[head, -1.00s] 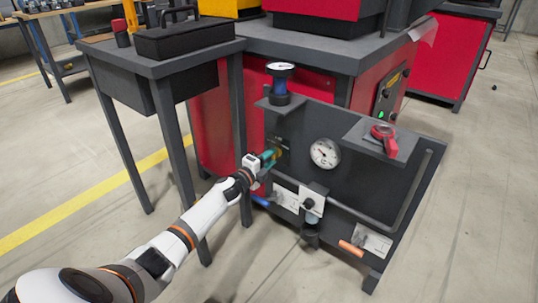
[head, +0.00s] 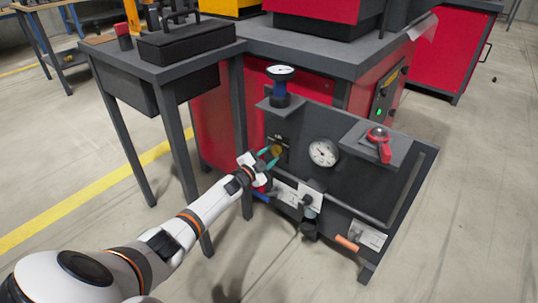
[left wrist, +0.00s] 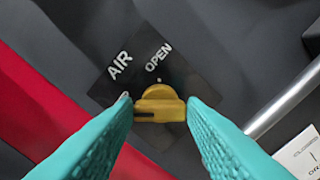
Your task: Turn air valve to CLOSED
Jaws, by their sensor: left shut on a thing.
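The air valve is a yellow knob (left wrist: 160,104) on a dark plate (left wrist: 150,62) lettered AIR and OPEN. In the head view the knob (head: 277,149) is on the left part of the dark panel. My left gripper (head: 271,157) reaches it from the lower left. In the left wrist view its teal fingers (left wrist: 161,112) are shut on the knob, one at each end of its bar. The bar lies level across that view, with the OPEN lettering above it. My right gripper is not in view.
Right of the knob are a gauge (head: 323,153) and a shelf with a red-handled valve (head: 379,142). A small valve with a white plate (head: 310,199) is below. A dark side table (head: 170,62) stands left of the panel.

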